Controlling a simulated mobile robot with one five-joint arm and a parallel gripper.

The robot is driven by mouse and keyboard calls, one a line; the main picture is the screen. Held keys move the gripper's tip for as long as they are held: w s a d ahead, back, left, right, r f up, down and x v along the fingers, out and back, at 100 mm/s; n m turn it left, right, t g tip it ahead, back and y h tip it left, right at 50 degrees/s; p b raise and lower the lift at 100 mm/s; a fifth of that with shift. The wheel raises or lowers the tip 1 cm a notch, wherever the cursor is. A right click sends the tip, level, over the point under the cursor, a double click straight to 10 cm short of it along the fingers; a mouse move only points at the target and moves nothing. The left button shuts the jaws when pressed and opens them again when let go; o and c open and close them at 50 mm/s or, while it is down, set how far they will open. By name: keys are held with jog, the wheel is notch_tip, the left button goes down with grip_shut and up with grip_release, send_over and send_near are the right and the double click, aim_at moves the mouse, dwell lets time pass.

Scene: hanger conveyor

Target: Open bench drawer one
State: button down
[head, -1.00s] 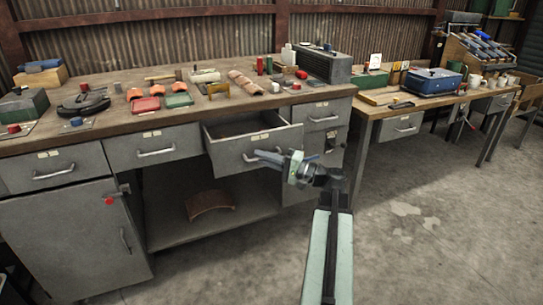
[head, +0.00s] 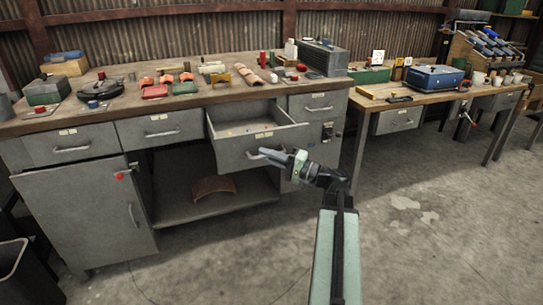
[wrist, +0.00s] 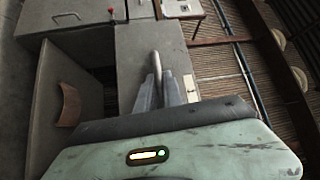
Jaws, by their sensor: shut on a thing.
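A grey bench drawer (head: 232,152) under the long wooden-topped bench stands well out from its frame, and its inside shows from above. I cannot read its label. Its front also shows in the wrist view (wrist: 137,45). My gripper (head: 268,154) is shut on the drawer's bar handle (head: 253,155), in front of the drawer's face. In the wrist view, my two fingers (wrist: 157,88) close around the handle (wrist: 157,66). The fingers partly hide the handle in both views.
Closed drawers (head: 160,130) sit to the left, above a cabinet door (head: 85,212) with a red knob. A curved tile (head: 214,187) lies on the lower shelf. A black bin (head: 20,270) stands at the front left. The concrete floor (head: 430,240) on the right is clear.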

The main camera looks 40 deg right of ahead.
jog(key=shift+a, duration=0.25)
jog(key=c, duration=1.5)
grip_release()
jog(key=shift+d, duration=0.1)
jog(key=b+v, duration=0.1)
jog(key=v, duration=0.6)
jog(key=shift+s+d, duration=0.2)
jog(key=shift+s, duration=0.15)
